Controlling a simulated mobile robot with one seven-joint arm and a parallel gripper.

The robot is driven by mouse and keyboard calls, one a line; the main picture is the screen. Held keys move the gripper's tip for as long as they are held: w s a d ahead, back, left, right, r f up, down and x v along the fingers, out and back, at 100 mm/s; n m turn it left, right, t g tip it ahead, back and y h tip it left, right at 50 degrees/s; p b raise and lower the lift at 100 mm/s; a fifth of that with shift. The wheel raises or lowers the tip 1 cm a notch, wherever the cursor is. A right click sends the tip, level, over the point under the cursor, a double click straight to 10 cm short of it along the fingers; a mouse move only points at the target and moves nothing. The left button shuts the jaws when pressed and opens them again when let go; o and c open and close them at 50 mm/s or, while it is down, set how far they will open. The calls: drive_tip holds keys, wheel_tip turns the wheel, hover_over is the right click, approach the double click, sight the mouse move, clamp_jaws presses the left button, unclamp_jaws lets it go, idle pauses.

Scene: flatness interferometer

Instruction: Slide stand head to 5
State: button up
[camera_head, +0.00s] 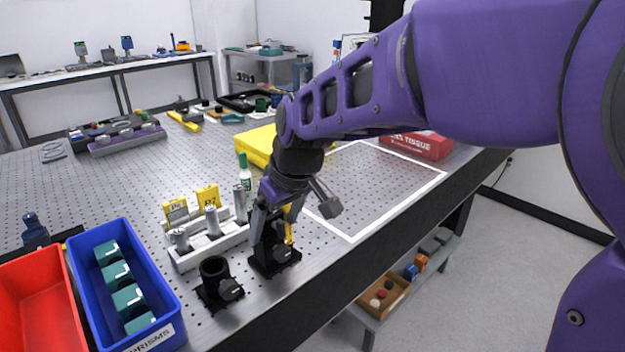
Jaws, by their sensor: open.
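My gripper (264,238) points down at the near edge of the perforated metal table. It is open. Just below and around its fingers is a black stand base (287,262) with a grey knob. A yellow upright piece (289,224) shows just right of the fingers. My gripper and wrist cover most of this stand, so I cannot make out its head, any scale or the number 5. I cannot tell whether the fingers touch it. A grey block (330,207) on a short rod sticks out right of my wrist; I cannot tell what it belongs to.
Left of the gripper are a black round holder (214,268) and a light rack (185,262) with metal cylinders. A blue bin (172,305) and red bin (22,275) stand front left. A yellow case (258,143) is behind my wrist. A white-outlined area (390,180) is clear.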

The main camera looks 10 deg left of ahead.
clamp_jaws()
idle(0.5)
drive_tip(key=shift+r, duration=0.1)
